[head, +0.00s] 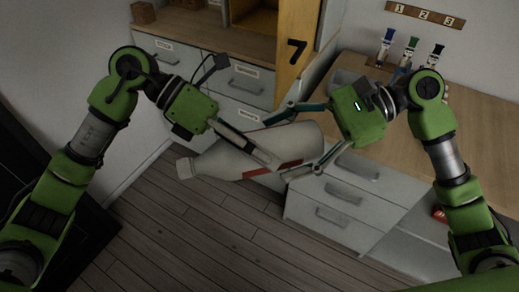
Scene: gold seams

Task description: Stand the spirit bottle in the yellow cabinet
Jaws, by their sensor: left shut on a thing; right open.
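The spirit bottle (225,164), pale grey-white with a red band, lies nearly level in the air in the head view, its cap at the left. My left gripper (270,160) is shut on it around the body. My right gripper (280,148) is open, with its two fingers on either side of the bottle's right end; I cannot tell whether they touch it. The yellow cabinet (296,52) stands on the counter at the top, its door marked 7 swung open. Only the lower part of its interior shows.
Labelled drawers (243,75) sit under the wooden counter (220,40). A wooden desk (450,125) is at the right, with several coloured tubes (410,47) at its back under a number board (425,14). A small brown box (143,12) stands at the counter's left. Floor below is clear.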

